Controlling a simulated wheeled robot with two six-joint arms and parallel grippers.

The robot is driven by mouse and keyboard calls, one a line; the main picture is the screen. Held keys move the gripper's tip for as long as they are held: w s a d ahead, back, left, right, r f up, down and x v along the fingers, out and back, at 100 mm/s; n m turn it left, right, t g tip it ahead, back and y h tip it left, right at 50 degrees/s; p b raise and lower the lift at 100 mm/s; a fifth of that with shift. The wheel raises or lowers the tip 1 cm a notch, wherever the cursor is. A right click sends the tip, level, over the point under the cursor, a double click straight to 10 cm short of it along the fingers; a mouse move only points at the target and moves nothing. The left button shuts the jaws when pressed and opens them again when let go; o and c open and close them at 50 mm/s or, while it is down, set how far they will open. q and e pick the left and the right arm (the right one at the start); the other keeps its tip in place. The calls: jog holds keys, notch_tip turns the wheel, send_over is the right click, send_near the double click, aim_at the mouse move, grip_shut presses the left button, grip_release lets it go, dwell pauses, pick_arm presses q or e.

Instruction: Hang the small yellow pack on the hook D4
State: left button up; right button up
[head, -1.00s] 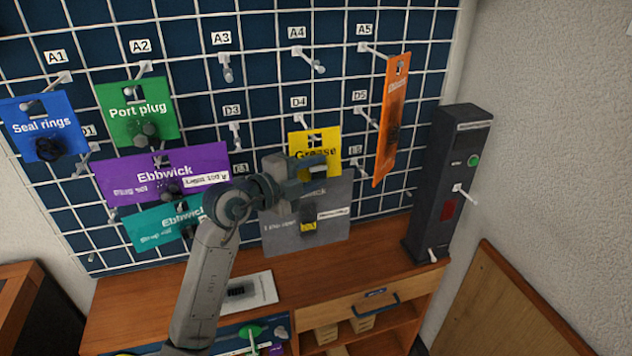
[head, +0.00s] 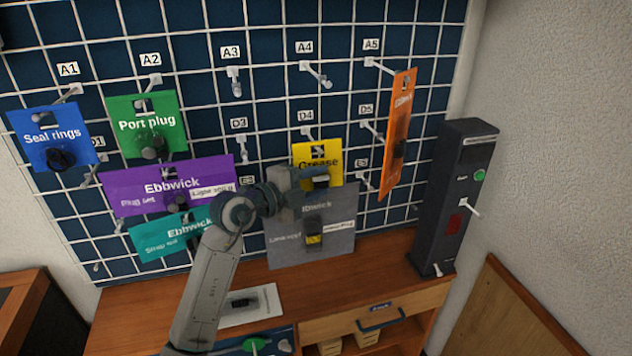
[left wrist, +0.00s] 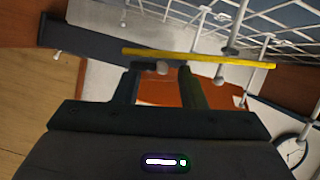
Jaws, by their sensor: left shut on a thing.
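The small yellow pack (head: 330,151), marked "Grease", is upright in front of the grid, just below the D4 label. My left gripper (head: 318,182) is shut on its lower part. In the left wrist view the pack (left wrist: 235,63) shows edge-on as a thin yellow strip at the fingers of my left gripper (left wrist: 160,78). The hook D4 (head: 308,132) shows just above the pack's top edge, and the pack hides its front part. I cannot tell whether the hook passes through the pack's hole. My right gripper is not in view.
A grey pack (head: 340,240) hangs just below the yellow one. An orange pack (head: 401,110) hangs close on the right, with a dark box (head: 450,200) beyond it. Purple (head: 125,190), green (head: 122,110) and blue (head: 75,125) packs hang at left. Hook A4 (head: 318,76) is bare.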

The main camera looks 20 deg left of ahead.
pick_arm(q)
jog(key=o, duration=1.1)
